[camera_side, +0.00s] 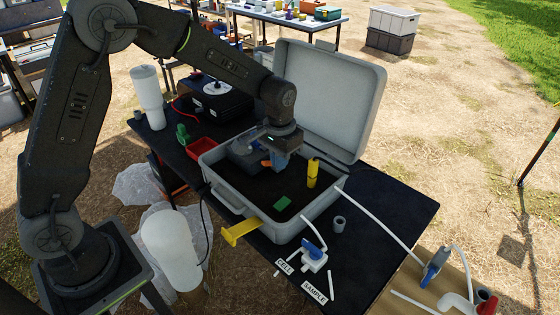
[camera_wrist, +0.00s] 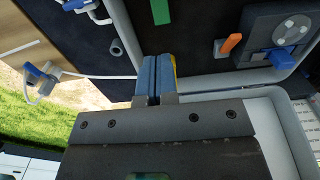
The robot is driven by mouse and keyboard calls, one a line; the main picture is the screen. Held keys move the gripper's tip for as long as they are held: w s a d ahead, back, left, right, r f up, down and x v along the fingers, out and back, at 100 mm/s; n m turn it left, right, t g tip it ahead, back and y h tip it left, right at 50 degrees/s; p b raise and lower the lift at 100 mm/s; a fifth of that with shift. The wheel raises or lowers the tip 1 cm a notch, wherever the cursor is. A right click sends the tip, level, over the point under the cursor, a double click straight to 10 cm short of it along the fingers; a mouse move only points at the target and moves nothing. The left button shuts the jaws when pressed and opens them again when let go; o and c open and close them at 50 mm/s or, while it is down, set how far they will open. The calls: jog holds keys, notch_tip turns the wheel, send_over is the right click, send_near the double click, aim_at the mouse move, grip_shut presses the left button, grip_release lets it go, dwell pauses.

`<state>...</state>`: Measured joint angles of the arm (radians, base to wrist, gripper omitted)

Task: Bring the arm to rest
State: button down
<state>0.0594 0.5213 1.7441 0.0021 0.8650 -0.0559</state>
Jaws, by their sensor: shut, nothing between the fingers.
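My gripper (camera_side: 280,166) hangs over the open grey case (camera_side: 214,171) in the side view. In the wrist view its two blue fingers (camera_wrist: 152,62) are pressed together with nothing between them. A yellow cylinder (camera_side: 312,173) stands upright in the case to the right of my gripper. In the wrist view a sliver of yellow (camera_wrist: 173,66) shows beside the fingers, mostly hidden by them. An orange piece (camera_wrist: 230,43) and a grey device with a round dial (camera_wrist: 289,32) lie in the case, apart from the fingers. A green block (camera_side: 282,203) lies on its dark floor.
The raised lid (camera_side: 328,95) stands behind my gripper. A yellow handle (camera_side: 241,232) sticks out at the front. A blue-handled valve (camera_side: 314,252) and tubing lie on the black table (camera_side: 395,215), with labels reading CELL and SAMPLE. A white tumbler (camera_side: 148,96) stands at the left.

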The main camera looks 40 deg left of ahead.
jog(key=shift+r, duration=0.1)
jog(key=s+a+r+t, duration=0.2)
jog(key=s+r+t, duration=0.2)
jog(key=s+r, duration=1.2)
jog(key=s+t, duration=0.1)
jog(key=s, duration=0.7)
jog(key=shift+s+a, duration=0.15)
jog(key=shift+a, duration=0.15)
jog(key=c, duration=1.8)
grip_release()
jog(key=shift+r, duration=0.15)
